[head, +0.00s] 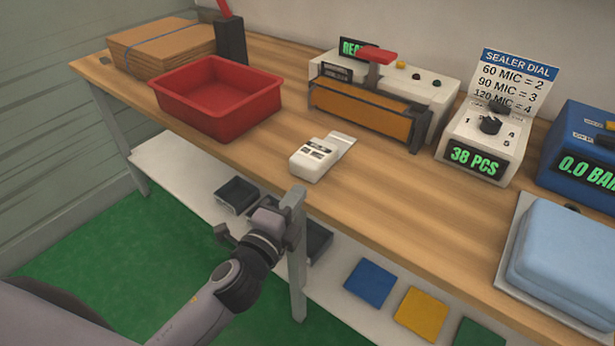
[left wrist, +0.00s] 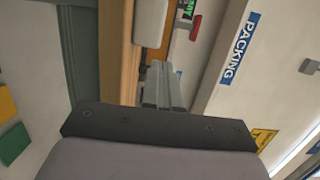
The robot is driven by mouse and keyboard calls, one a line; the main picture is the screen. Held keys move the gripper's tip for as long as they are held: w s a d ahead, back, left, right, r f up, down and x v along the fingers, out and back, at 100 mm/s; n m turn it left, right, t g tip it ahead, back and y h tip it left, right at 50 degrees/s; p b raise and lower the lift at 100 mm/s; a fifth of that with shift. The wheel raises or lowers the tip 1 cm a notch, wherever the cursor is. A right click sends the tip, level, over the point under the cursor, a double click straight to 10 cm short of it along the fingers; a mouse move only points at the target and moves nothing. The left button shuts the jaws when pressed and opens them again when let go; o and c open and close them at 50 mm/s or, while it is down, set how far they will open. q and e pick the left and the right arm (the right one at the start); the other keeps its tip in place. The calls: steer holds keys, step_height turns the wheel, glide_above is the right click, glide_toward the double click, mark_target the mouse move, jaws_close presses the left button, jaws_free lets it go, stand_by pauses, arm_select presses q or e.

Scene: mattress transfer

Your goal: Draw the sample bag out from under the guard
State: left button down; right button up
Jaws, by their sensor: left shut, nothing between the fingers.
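The sealer (head: 440,92) is a white box at the back of the bench, with a red handle (head: 376,56) on top. Its amber guard (head: 358,110) spans the front between dark end pieces. I cannot make out a sample bag under the guard. My left gripper (head: 294,200) is at the bench's front edge, well in front of the sealer, shut and empty. Its closed fingers also show in the left wrist view (left wrist: 163,85). My right gripper is in neither view.
A white handheld device (head: 318,158) lies between my left gripper and the sealer. A red tray (head: 215,100) stands to the left. The dial box (head: 482,145) and light-blue block (head: 562,262) are to the right. Dark bins (head: 237,194) sit on the lower shelf.

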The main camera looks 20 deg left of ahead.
mark_target(314, 171)
arm_select(q)
steer(key=shift+w+d, duration=0.25)
steer(key=shift+w, duration=1.1)
steer(key=shift+w+d, duration=0.2)
steer(key=shift+w, duration=1.1)
steer(key=shift+w+d, duration=0.1)
steer(key=shift+w, duration=0.8)
steer(key=shift+s, duration=0.1)
